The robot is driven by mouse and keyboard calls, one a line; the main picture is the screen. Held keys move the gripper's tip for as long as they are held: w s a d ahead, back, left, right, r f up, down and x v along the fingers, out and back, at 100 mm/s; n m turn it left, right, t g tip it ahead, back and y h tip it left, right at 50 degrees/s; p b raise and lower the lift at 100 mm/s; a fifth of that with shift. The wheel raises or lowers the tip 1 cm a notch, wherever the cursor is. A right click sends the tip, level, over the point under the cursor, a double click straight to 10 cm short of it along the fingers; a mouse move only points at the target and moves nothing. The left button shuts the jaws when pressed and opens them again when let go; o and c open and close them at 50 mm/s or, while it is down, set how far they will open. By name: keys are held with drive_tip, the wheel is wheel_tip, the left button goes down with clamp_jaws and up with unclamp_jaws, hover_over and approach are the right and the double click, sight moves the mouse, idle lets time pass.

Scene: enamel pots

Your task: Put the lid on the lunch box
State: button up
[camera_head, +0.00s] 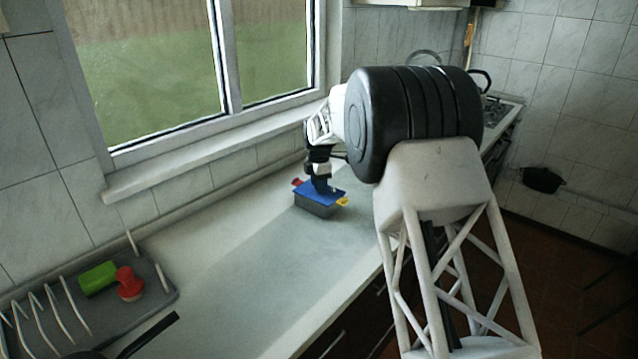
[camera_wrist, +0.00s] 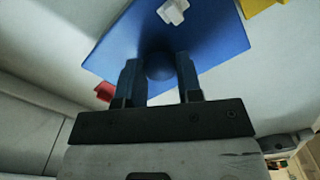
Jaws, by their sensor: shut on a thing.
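The blue lid (camera_head: 334,191) is a flat rectangle with a round knob that shows in the wrist view (camera_wrist: 207,38). My gripper (camera_head: 321,186) points down from above and is shut on the knob, with one finger on each side of it in the wrist view (camera_wrist: 160,68). The grey lunch box (camera_head: 318,208) is directly under the lid on the counter. A red clip (camera_head: 297,182) and a yellow clip (camera_head: 343,201) stick out at opposite ends. The lid hides the inside of the box. I cannot tell whether the lid is fully seated.
The counter (camera_head: 235,265) is clear in front of the box. A dish rack (camera_head: 75,310) at the lower left holds a green sponge (camera_head: 98,278) and a red-handled item (camera_head: 130,284). The window wall runs behind. A stove stands at the far end.

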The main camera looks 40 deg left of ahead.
drive_tip(key=shift+f, duration=0.3)
idle(0.4)
drive_tip(key=o, duration=0.9)
drive_tip(key=shift+r, duration=3.9)
